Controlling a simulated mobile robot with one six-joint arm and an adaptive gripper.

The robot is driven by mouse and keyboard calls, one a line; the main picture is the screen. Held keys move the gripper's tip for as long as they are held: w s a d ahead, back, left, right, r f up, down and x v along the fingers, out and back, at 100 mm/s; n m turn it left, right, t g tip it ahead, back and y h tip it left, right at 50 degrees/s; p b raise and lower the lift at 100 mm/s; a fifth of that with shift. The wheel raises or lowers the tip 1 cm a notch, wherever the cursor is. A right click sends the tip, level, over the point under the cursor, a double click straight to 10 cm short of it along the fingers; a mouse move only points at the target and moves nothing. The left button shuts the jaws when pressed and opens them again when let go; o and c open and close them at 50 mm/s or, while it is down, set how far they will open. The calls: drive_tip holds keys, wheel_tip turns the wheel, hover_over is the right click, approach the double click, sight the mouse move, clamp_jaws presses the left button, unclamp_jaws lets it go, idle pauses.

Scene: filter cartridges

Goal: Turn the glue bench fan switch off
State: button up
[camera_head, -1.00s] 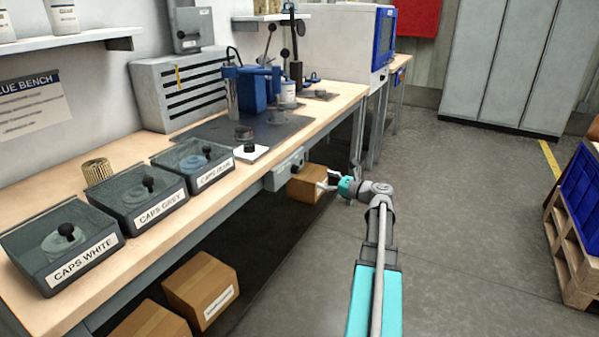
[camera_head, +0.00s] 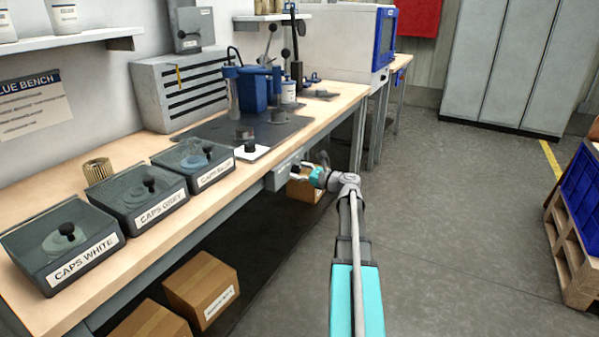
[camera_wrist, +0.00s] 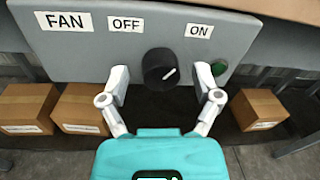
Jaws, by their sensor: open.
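The fan switch is a black round knob (camera_wrist: 161,69) on a grey panel (camera_wrist: 95,62) labelled FAN, with OFF at upper left and ON at upper right. The white line on the knob points up and right, toward the ON label (camera_wrist: 199,31). A green lamp (camera_wrist: 218,67) sits right of the knob. My gripper (camera_wrist: 163,88) is open, one finger on either side of the knob; I cannot tell if either touches it. In the head view my gripper (camera_head: 297,174) is at the panel (camera_head: 284,172) on the bench's front edge.
The glue bench (camera_head: 205,205) carries dark lidded cap bins (camera_head: 138,196), a dark mat (camera_head: 225,128) and a grey slatted unit (camera_head: 180,88). Cardboard boxes (camera_head: 202,287) stand below the bench. The floor to the right is clear up to a pallet (camera_head: 577,240).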

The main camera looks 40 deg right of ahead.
drive_tip(key=shift+a, duration=0.1)
clamp_jaws()
idle(0.3)
drive_tip(key=shift+n, duration=0.4)
drive_tip(key=n, duration=0.3)
drive_tip(key=shift+f+b, duration=0.1)
drive_tip(key=shift+b, duration=0.2)
drive_tip(key=n, duration=0.4)
drive_tip(key=shift+y, duration=0.4)
drive_tip(key=n+b, duration=0.1)
drive_tip(key=n, duration=0.6)
drive_tip(key=shift+y, duration=0.3)
